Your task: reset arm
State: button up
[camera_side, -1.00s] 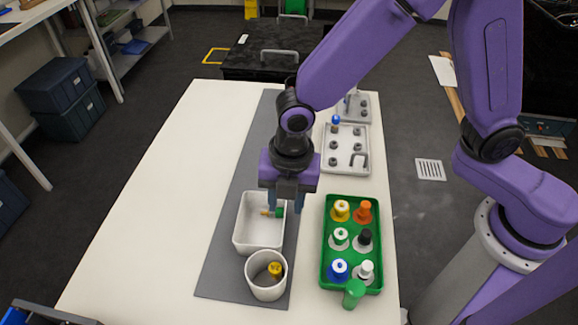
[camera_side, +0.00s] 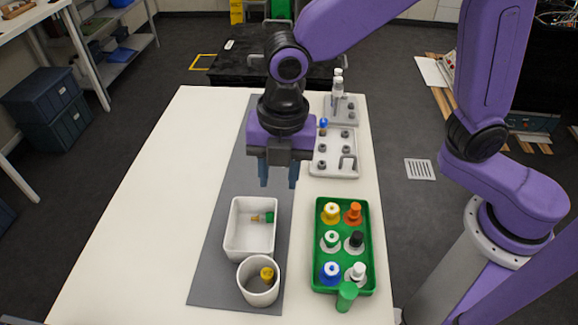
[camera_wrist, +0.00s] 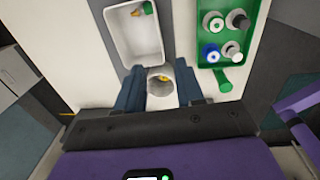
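My gripper (camera_side: 278,174) hangs above the grey mat (camera_side: 215,275), behind the white bin in the side view. Its two blue fingers are apart, with nothing between them. In the wrist view the open fingers (camera_wrist: 160,88) frame the white cup (camera_wrist: 153,86), which stands well below them. The white bin (camera_side: 237,245) holds a small item with a green cap (camera_side: 269,216). The white cup (camera_side: 258,292) also shows in the side view, with a yellow-capped item (camera_side: 266,274) inside.
A green tray (camera_side: 319,265) at the right holds several bottles with coloured caps. A green-capped item (camera_side: 346,296) leans at its front edge. A grey rack (camera_side: 322,166) with a blue-topped item (camera_side: 323,124) stands behind it. The table's left side is clear.

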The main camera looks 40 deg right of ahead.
jog(key=s+d+m, duration=0.7)
jog(key=d, duration=0.4)
jog(key=s+d+m, duration=0.7)
jog(key=d, duration=0.5)
jog(key=shift+s+d+r+m, duration=0.25)
jog(key=shift+s+r+m, duration=0.05)
jog(key=shift+r+m, duration=0.1)
